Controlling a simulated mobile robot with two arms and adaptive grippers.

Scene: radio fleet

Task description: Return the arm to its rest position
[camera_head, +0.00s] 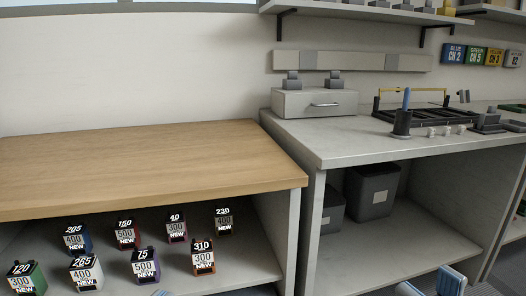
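My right gripper (430,285) shows at the bottom edge, right of centre, in the head view. Its two blue-and-grey fingertips stand apart with a gap between them, and I see nothing held there. The rest of that gripper is cut off by the frame. A small light-blue tip at the bottom edge, left of centre, appears to be part of my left gripper (161,293). Too little of it shows to tell its state.
A wooden-topped bench (140,160) has a bare top and several numbered boxes (145,265) on its lower shelf. A grey bench (340,140) at right carries a drawer box (315,102), a black rack (430,115) and a dark cup (402,122). Dark bins (372,190) stand below.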

